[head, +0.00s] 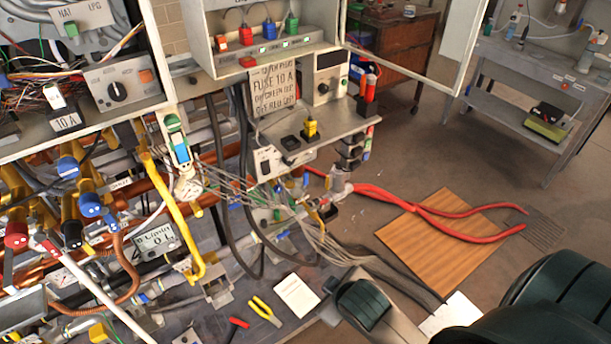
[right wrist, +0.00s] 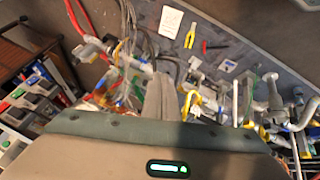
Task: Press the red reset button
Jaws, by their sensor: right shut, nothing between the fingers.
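I cannot tell for certain which red part is the reset button. In the head view, a small red piece (head: 247,62) sits on the lower front edge of the open white cabinet (head: 200,42). Above it stand red (head: 246,36), blue (head: 269,31) and green (head: 291,25) blocks on a strip with green lights. My right gripper shows in the right wrist view (right wrist: 160,82), its grey fingers shut and empty. It is apart from the cabinet, over the cluttered pipes and bench. My right arm's dark parts fill the lower right of the head view. My left gripper is not in view.
Below the cabinet hang a "FUSE 10 A" sign (head: 272,88) and a shelf with a yellow plug (head: 311,128). Pipes and cables crowd the left. Yellow pliers (head: 265,310) and a white card (head: 297,295) lie on the bench. The open cabinet door (head: 460,50) juts right.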

